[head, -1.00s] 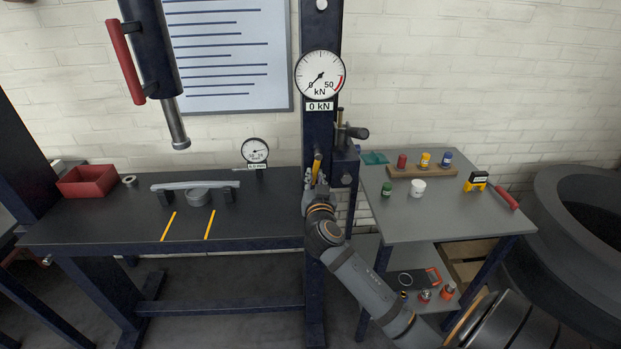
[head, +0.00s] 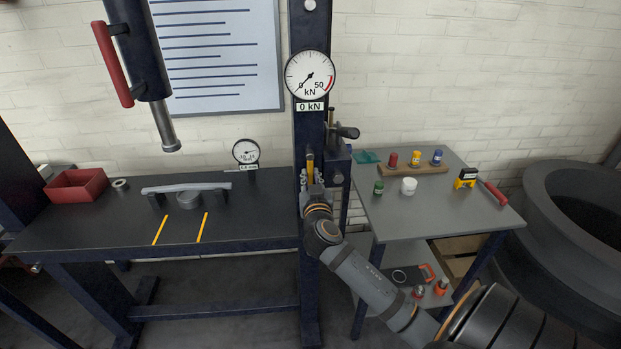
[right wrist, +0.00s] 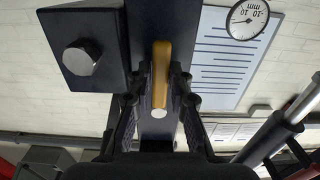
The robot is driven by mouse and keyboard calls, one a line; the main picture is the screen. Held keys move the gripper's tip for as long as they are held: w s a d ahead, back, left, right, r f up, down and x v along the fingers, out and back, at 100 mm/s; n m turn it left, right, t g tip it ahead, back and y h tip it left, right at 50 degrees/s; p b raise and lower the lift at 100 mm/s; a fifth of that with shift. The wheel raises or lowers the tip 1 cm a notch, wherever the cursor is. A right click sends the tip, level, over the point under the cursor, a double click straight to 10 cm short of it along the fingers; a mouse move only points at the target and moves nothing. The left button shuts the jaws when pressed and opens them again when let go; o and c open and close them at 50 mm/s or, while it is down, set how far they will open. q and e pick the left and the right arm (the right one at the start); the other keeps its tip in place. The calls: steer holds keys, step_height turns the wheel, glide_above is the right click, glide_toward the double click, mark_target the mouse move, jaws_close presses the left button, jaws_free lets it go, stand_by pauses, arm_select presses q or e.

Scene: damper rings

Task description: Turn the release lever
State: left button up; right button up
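The release lever (head: 310,165) is a yellow bar at the side of the dark blue press column (head: 308,130), below the round dial. In the right wrist view the lever (right wrist: 161,72) runs upright between my two dark fingers, its pale round end toward me. My right gripper (head: 311,190) is at the lever's lower part in the head view. In the right wrist view the right gripper (right wrist: 160,112) is open around the lever, with a visible gap on each side. Whether anything touches the lever farther back is hidden. My left gripper is not in view.
A valve block with a black-knobbed handle (head: 347,132) sits just right of the lever. The press table (head: 100,220) is at left, with a red bin (head: 77,186).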

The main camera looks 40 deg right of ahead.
steer(key=o, duration=0.3)
steer(key=shift+o, duration=0.2)
steer(key=shift+s, duration=0.1)
steer(key=v, duration=1.2)
steer(key=shift+d, duration=0.1)
step_height(320, 180, down, 32)
steer(key=a+n+g+y, duration=0.2)
steer(key=n+g+y, duration=0.3)
steer(key=s+a+f+n+g+y, duration=0.1)
steer(key=s+f+g, duration=0.1)
steer(key=s+f, duration=0.55)
steer(key=s+a+f+g+y, duration=0.15)
steer(key=s+f, duration=0.35)
steer(key=f, duration=0.6)
steer(key=s+f+g, duration=0.1)
steer(key=s+f, duration=0.3)
steer(key=s, duration=0.3)
steer(key=s+a+f+g+y, duration=0.1)
steer(key=s+f, duration=0.3)
steer(key=s, duration=0.4)
steer(key=s+f+g, duration=0.3)
steer(key=s+f, duration=0.2)
steer(key=s, duration=0.3)
steer(key=shift+s+a, duration=0.2)
steer(key=shift+a, duration=0.05)
